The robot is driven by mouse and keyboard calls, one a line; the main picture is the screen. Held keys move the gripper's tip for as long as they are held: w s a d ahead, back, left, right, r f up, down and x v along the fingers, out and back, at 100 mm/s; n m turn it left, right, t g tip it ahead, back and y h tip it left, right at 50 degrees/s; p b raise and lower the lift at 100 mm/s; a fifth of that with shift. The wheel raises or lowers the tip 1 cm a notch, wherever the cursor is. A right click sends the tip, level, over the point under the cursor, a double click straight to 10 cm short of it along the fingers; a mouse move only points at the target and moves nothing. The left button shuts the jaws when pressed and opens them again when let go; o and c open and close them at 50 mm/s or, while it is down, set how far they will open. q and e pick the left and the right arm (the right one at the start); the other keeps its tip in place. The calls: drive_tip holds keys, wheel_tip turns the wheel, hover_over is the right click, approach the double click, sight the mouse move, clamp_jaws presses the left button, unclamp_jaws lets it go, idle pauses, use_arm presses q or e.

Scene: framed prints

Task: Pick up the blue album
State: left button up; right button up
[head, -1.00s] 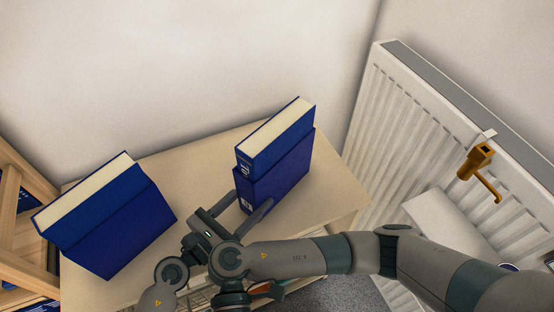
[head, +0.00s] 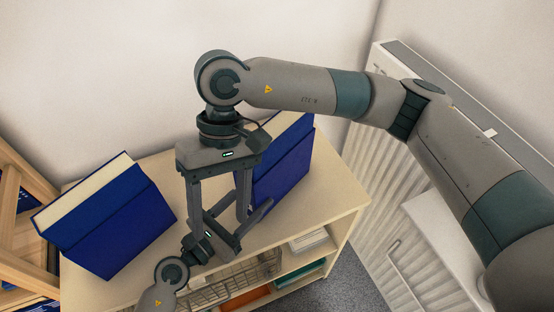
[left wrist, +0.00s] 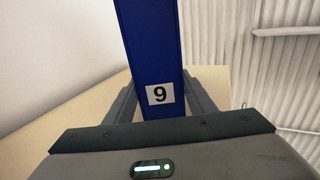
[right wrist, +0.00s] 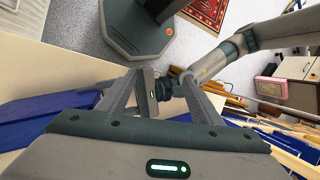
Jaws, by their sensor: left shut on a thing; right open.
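A blue album (head: 290,160) with cream page edges stands upright on the cabinet top, at the right; its left part is hidden behind my right gripper. In the left wrist view its spine (left wrist: 150,40) has a white label with "9" and lies between my left fingers. My left gripper (head: 252,210) is shut on this album at its lower front. My right gripper (head: 220,218) is open and points down, empty, in front of the album and above the left gripper. A second, larger blue album (head: 115,225) stands tilted on the left of the cabinet.
The pale cabinet top (head: 325,190) is bare right of the album. Below are a wire basket (head: 240,282) and shelves with books. A wooden rack (head: 20,220) stands at the far left, and a white radiator (head: 350,200) at the right. A wall is behind.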

drive_tip(key=w+d+r+m+t+h, duration=0.2)
drive_tip(key=w+d+r+m+t, duration=0.15)
drive_tip(key=w+r+m, duration=0.35)
drive_tip(key=m+t+h, duration=0.2)
drive_tip(key=m+t, duration=0.3)
drive_tip(key=m, duration=0.4)
approach(276, 125)
drive_tip(key=r, duration=0.1)
drive_tip(key=shift+s+r, duration=0.25)
drive_tip(key=shift+s, duration=0.05)
drive_tip(key=x, duration=0.6)
drive_tip(key=shift+f, duration=0.2)
drive_tip(key=shift+w+d+f+n, duration=0.1)
drive_tip(key=shift+f+n, duration=0.15)
drive_tip(key=shift+n, duration=0.05)
drive_tip(key=shift+f, duration=0.1)
drive_tip(key=shift+x, duration=2.5)
drive_tip(key=shift+w+f, duration=0.15)
drive_tip(key=shift+f, duration=0.1)
